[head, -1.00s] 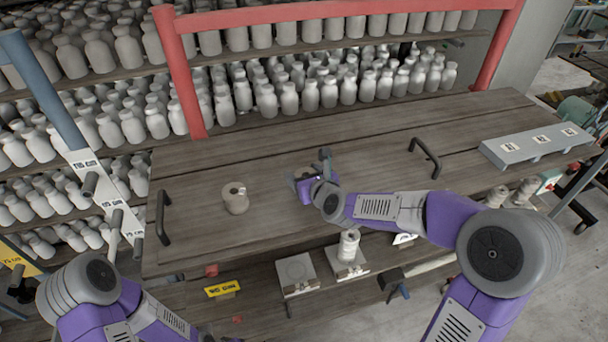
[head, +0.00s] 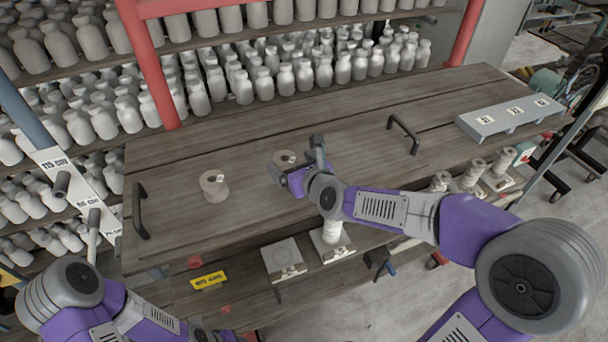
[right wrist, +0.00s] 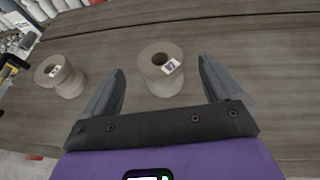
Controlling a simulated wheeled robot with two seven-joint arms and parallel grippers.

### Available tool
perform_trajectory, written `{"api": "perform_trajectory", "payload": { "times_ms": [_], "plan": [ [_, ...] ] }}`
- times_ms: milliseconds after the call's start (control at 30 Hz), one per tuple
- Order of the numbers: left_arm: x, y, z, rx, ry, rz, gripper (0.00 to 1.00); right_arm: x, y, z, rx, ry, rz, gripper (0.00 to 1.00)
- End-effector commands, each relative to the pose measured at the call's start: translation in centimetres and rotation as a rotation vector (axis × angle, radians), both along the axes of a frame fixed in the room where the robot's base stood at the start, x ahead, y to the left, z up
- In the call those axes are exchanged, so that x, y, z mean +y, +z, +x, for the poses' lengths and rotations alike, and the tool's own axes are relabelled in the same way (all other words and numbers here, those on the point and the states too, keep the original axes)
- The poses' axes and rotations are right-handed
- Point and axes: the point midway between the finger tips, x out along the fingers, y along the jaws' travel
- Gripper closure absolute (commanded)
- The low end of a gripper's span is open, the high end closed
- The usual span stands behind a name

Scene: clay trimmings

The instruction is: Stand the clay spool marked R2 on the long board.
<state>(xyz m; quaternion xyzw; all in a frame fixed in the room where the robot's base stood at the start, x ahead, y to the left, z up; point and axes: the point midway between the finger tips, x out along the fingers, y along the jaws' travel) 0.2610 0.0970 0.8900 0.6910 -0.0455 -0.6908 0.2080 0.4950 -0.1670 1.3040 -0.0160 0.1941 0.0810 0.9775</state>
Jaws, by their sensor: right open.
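A beige clay spool (head: 284,158) stands upright on the wooden top by my right gripper (head: 297,160). In the right wrist view this spool (right wrist: 160,82) lies ahead, between the open fingers (right wrist: 161,66) in the picture. Its tag seems to read R2, but is small. The fingers do not visibly touch it. A second tagged spool (head: 213,187) stands to the left; it also shows in the right wrist view (right wrist: 62,78). A long grey board (head: 490,120) with three white labels lies at the far right; its labels are too small to read. My left gripper's fingers are not visible.
The wooden top (head: 360,130) has black handles, one at left (head: 139,210) and one at right (head: 404,133). In front are an empty square plate (head: 282,254) and a plate carrying a pale item (head: 333,232). More spools (head: 472,172) stand at right. Bottle shelves fill the back.

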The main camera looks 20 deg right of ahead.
Motion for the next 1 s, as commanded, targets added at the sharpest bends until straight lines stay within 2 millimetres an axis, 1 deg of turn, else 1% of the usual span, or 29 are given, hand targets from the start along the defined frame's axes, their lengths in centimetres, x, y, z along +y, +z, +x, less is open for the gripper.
{"api": "perform_trajectory", "payload": {
  "times_ms": [33, 200, 433, 600, 1000],
  "plan": [
    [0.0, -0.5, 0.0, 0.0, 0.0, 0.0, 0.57, -0.2, 0.3, -0.7, -0.005, -0.001, -0.002, 0.07],
    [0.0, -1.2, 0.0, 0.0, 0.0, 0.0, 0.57, -0.5, 1.1, -2.8, -0.004, -0.001, -0.001, 0.07],
    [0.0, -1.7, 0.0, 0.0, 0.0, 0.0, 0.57, -0.8, 2.0, -4.8, -0.002, 0.0, -0.001, 0.07],
    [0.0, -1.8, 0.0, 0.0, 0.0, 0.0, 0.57, -0.9, 2.2, -5.3, 0.001, -0.002, 0.001, 0.07],
    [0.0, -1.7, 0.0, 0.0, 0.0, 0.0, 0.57, -0.9, 2.2, -5.3, 0.001, 0.0, 0.001, 0.07]
  ]
}}
